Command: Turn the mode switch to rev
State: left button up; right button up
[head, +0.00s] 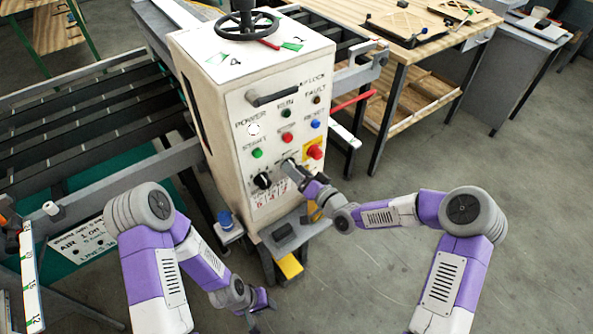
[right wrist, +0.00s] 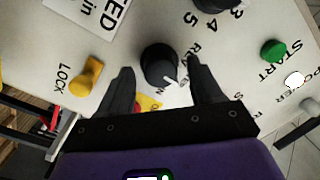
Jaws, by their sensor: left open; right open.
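The mode switch (right wrist: 158,62) is a round black knob with a white pointer line on the cream control panel, seen in the right wrist view. Its pointer is toward the lower right of that picture; a partly covered label that seems to read REV (right wrist: 195,55) is beside it. My right gripper (right wrist: 163,88) is open, with one finger on each side of the knob; I cannot tell whether they touch it. In the head view my right gripper (head: 291,168) is at the panel and mostly hides the switch. My left gripper (head: 260,308) is open and low, in front of the cabinet.
A black numbered dial (head: 262,180) is left of the switch. A red emergency button (head: 315,151) sits close on the right; START and STOP buttons are above. A yellow lock switch (right wrist: 86,77) is nearby. A grey ledge (head: 300,237) juts out below the panel.

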jog(key=shift+w+a, duration=0.1)
jog(key=shift+w, duration=0.05)
jog(key=shift+c, duration=0.5)
jog(key=c, duration=1)
jog(key=shift+o, duration=0.2)
jog(key=shift+n+h+b, duration=0.5)
jog(key=shift+n+b, duration=3.9)
jog(key=shift+b, duration=1.4)
jog(key=o, duration=1.1)
jog(key=shift+r, duration=0.1)
jog(key=shift+c, duration=0.2)
